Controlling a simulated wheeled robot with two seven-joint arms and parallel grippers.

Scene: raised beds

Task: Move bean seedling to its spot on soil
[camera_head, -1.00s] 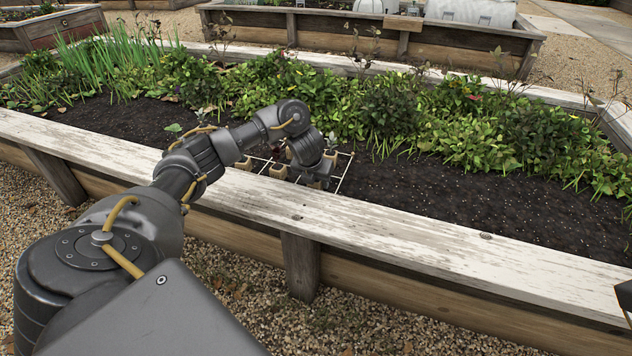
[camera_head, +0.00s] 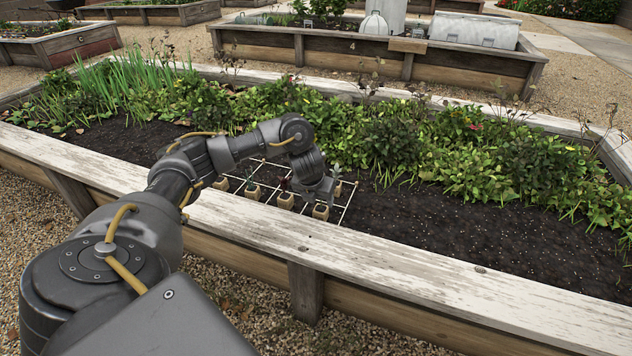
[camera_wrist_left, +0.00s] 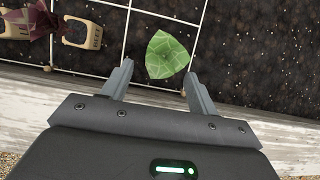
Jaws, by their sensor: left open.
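A seedling with a broad pale-green leaf (camera_wrist_left: 167,55), seemingly the bean seedling, shows in the left wrist view just beyond and between my left fingertips. Its base is hidden under the leaf. My left gripper (camera_wrist_left: 158,84) is open, with nothing between its fingers. In the head view my left gripper (camera_head: 323,194) points down over the front right of a white string grid (camera_head: 348,203) on the soil (camera_head: 440,215). A tan pot (camera_head: 320,211) stands just below it. My right gripper is out of view.
Several tan pots, including one with a dark red plant (camera_head: 286,199), stand left of my gripper. A pot labelled BEET (camera_wrist_left: 82,35) is at upper left in the wrist view. The white plank edge (camera_head: 400,257) lies in front; leafy plants (camera_head: 400,130) grow behind. Bare soil lies right.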

